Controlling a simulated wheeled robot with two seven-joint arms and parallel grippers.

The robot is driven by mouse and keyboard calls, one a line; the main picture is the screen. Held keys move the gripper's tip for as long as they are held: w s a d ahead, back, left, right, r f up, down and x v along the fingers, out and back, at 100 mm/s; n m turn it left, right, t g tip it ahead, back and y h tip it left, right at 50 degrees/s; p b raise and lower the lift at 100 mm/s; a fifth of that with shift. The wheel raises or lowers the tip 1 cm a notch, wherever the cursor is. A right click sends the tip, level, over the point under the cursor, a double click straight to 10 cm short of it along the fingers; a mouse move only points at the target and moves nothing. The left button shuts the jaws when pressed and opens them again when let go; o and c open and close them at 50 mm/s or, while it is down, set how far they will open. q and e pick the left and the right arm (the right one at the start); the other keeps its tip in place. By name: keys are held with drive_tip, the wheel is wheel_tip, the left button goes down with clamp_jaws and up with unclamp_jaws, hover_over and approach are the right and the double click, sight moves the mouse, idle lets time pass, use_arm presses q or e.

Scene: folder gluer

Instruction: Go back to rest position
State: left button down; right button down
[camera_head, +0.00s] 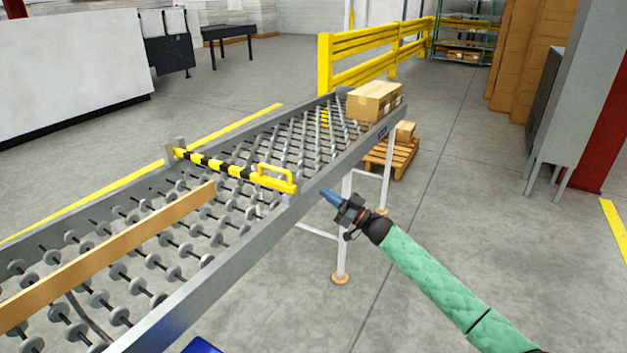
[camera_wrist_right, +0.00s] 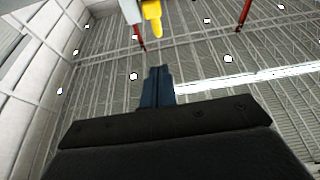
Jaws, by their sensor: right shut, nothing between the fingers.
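My right gripper (camera_head: 332,198) is at the end of the green-sleeved arm, beside the near side rail of the roller conveyor (camera_head: 228,262). It is shut and empty, its blue fingers pointing up and left toward the yellow-and-black striped bar (camera_head: 228,169). The bar lies across the conveyor and has a yellow handle. A gap shows between the fingertips and the bar. In the right wrist view, the closed blue fingers (camera_wrist_right: 157,86) point toward the ceiling, with a yellow part (camera_wrist_right: 151,17) above them. My left gripper is not in view.
A wooden plank (camera_head: 115,255) runs along the conveyor. A cardboard box (camera_head: 374,101) sits at its far end, with a pallet (camera_head: 393,158) on the floor beyond. A yellow guardrail (camera_head: 372,68) stands behind. A grey cabinet (camera_head: 583,95) is at right. Open floor lies around my right arm.

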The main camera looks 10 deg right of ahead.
drive_tip(key=w+d+f+m+t+h, duration=0.2)
drive_tip(key=w+d+t+h, duration=0.3)
drive_tip(key=h, duration=0.4)
wheel_tip(320, 180, up, 4)
drive_tip(key=s+d+r+m+g+h, duration=0.1)
drive_tip(key=s+d+m+h, duration=0.1)
drive_tip(key=h, duration=0.6)
drive_tip(key=s+a+f+m+g, duration=0.1)
drive_tip(key=s+f+g, duration=0.4)
drive_tip(key=s, duration=1.5)
drive_tip(key=s+a+f+m+g, duration=0.2)
drive_tip(key=s+a+f+g, duration=0.2)
drive_tip(key=s+f, duration=1)
drive_tip(key=s+a+f+m+g, duration=0.1)
drive_tip(key=s+a+f+g, duration=0.2)
drive_tip(key=s, duration=2.5)
wheel_tip(320, 180, down, 7)
drive_tip(key=g, duration=0.3)
drive_tip(key=shift+m+y+p, duration=0.3)
drive_tip(key=shift+s, duration=0.15)
